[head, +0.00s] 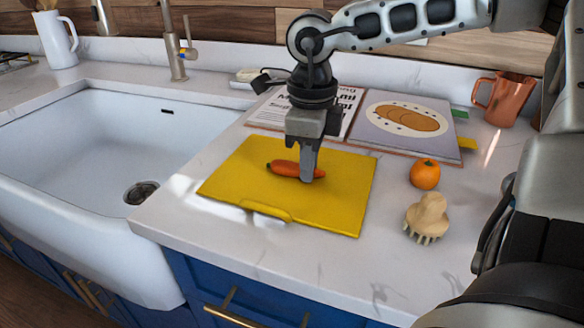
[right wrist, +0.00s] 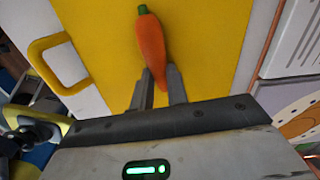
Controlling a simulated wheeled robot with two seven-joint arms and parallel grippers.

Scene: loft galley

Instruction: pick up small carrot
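The small carrot (head: 296,169) lies on the yellow cutting board (head: 240,180), its green end to the left in the head view. My right gripper (head: 308,176) points down at the board, at the carrot's narrow end. In the right wrist view the carrot (right wrist: 151,45) has its narrow tip between the two fingers of my right gripper (right wrist: 160,72). The fingers stand apart, one on each side of the tip. Whether they touch the carrot cannot be told. My left gripper is not in view.
An orange (head: 425,174) and a wooden brush (head: 428,217) stand right of the board. An open book (head: 425,148) lies behind it, with a copper mug (head: 503,98) at the back right. The white sink (head: 80,150) is on the left.

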